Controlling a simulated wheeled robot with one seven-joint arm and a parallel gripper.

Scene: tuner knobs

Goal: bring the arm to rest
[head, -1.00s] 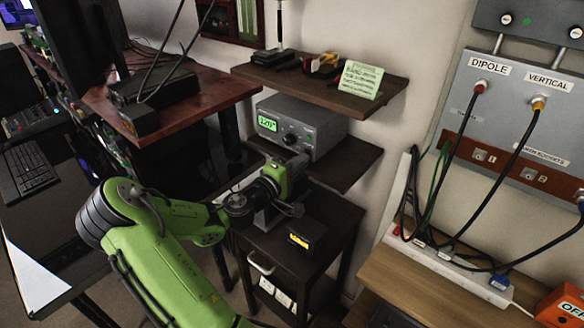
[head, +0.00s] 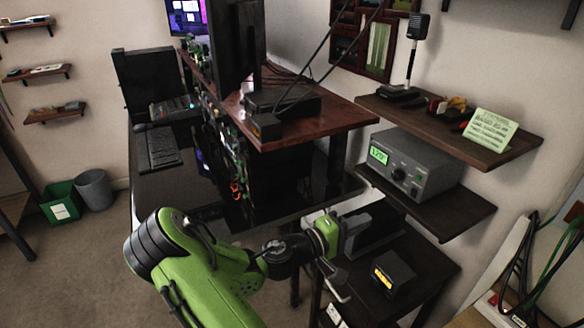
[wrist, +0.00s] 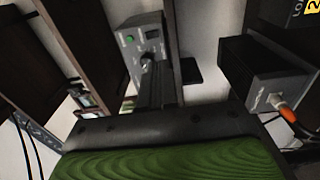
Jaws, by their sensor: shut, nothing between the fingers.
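My green arm reaches from the bottom of the head view toward the small dark cabinet (head: 425,265). Its wrist is in front of that cabinet, below the shelf with the radio. In the wrist view my gripper (wrist: 158,88) is a dark shape with its fingers together, nothing held. In the head view the fingers are hard to make out against the dark box behind the wrist. The grey radio (head: 415,165) with a lit green display and knobs sits on the lower wall shelf, apart from my arm.
A small box with a yellow display (head: 393,273) stands on the cabinet, close right of my wrist. The upper shelf (head: 450,130) holds a microphone and a green note. A red-brown desk (head: 330,117) stands behind my arm. Open floor (head: 85,260) lies at left.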

